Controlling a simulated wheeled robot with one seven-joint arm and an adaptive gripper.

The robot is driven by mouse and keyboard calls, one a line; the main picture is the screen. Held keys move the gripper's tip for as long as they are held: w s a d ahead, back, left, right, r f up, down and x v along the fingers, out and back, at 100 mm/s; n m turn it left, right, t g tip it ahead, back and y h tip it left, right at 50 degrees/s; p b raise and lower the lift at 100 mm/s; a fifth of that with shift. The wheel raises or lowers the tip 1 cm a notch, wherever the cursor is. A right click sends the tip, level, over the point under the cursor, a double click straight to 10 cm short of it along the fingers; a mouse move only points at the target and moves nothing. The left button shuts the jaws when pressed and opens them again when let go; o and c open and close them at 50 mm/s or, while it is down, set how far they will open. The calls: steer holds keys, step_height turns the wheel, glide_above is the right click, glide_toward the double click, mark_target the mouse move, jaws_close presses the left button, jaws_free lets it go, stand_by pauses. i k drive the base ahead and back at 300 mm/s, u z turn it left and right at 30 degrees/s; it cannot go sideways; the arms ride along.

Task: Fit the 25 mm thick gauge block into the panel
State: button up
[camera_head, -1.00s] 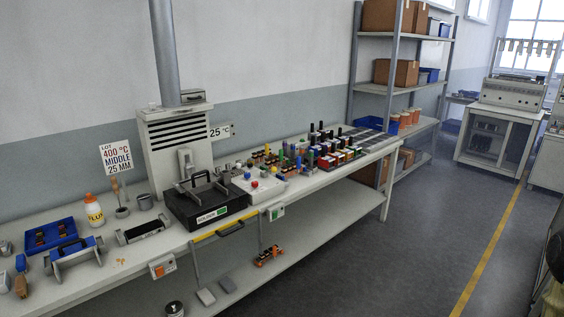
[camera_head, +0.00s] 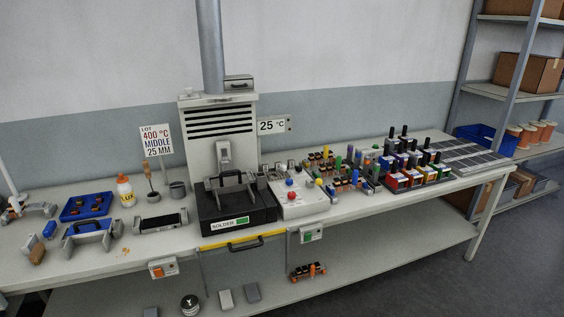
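My gripper is not in view. A white panel (camera_head: 301,202) with red, blue and yellow knobs sits on the bench, right of the black solder unit (camera_head: 237,207). Small grey pieces (camera_head: 280,172) stand at the panel's back edge; they may be gauge blocks, but I cannot tell their thickness or which is 25 mm. A sign (camera_head: 156,141) reads "LOT 400 °C MIDDLE 25 MM". Another sign (camera_head: 272,126) reads "25 °C".
Several coloured connectors and black-handled parts (camera_head: 405,170) crowd the bench right of the panel. On the left are a blue tray (camera_head: 87,207), a flux bottle (camera_head: 125,191) and a blue-ended holder (camera_head: 90,236).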

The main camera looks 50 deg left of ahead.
mark_target(309, 192)
steer(key=u, duration=0.7)
steer(key=i, duration=0.75)
steer(key=u, duration=0.9)
